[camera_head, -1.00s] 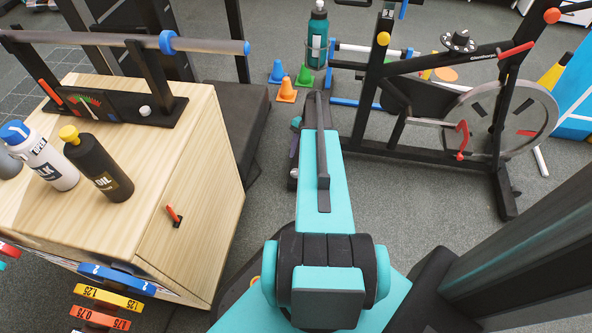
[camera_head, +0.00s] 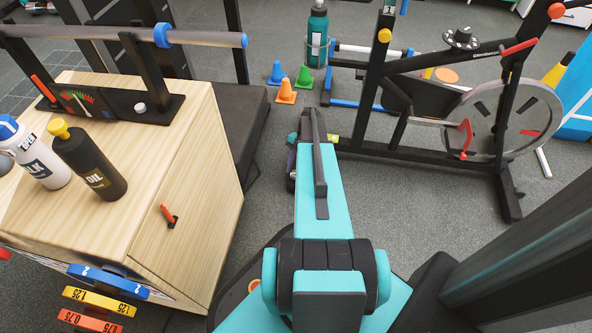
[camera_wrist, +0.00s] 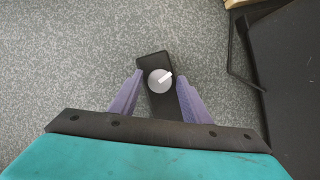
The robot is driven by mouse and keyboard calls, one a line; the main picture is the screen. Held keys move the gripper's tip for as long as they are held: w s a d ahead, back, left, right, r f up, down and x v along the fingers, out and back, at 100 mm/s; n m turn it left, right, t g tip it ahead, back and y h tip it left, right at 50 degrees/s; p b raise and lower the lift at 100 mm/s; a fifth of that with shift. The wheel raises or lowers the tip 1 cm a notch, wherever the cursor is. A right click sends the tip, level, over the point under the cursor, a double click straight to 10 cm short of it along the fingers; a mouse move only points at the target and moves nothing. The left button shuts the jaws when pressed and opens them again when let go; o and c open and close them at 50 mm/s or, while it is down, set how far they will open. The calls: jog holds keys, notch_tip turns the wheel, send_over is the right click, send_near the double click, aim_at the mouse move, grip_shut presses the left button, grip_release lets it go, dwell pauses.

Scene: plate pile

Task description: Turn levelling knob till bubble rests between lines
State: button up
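A round grey knob (camera_wrist: 160,81) with a white pointer mark sits on a narrow black plate (camera_wrist: 154,59) in the wrist view. My gripper (camera_wrist: 160,77) has its two purple fingers apart, one on each side of the knob. Narrow gaps seem to show beside the knob; I see no clear contact. In the head view my gripper (camera_head: 292,165) is low over the floor, mostly hidden by my arm. A small yellow-green piece (camera_head: 333,138) shows just right of my arm. It is too small to tell whether it is a bubble vial; no bubble or lines are readable.
A wooden cabinet (camera_head: 205,175) with two bottles and a bar rack stands at left, beside a low black platform (camera_head: 235,115). An exercise bike (camera_head: 425,148) stands at right. Small cones (camera_head: 287,93) and a teal bottle (camera_head: 317,35) are behind. Grey floor lies between.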

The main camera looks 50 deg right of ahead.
jog(key=c, duration=0.8)
jog(key=shift+w+r+n+p, duration=0.15)
jog(key=shift+n+p, duration=0.15)
jog(key=shift+p, duration=0.35)
jog(key=shift+n+g+p, duration=0.3)
jog(key=shift+n+p, duration=0.2)
jog(key=shift+p, duration=0.15)
jog(key=n+g+p, duration=0.1)
jog(key=n+p, duration=0.1)
jog(key=p, duration=0.1)
jog(key=shift+w+r+n+h, duration=0.1)
jog(key=shift+n+h, duration=0.2)
jog(key=n+g+p, duration=0.1)
jog(key=n+p, duration=0.2)
jog(key=shift+w+a+h, duration=0.1)
jog(key=shift+h, duration=0.2)
jog(key=shift+f+n+h+p, duration=0.2)
jog(key=shift+n+h+p, duration=0.2)
jog(key=shift+n+p, duration=0.55)
jog(key=shift+n, duration=0.25)
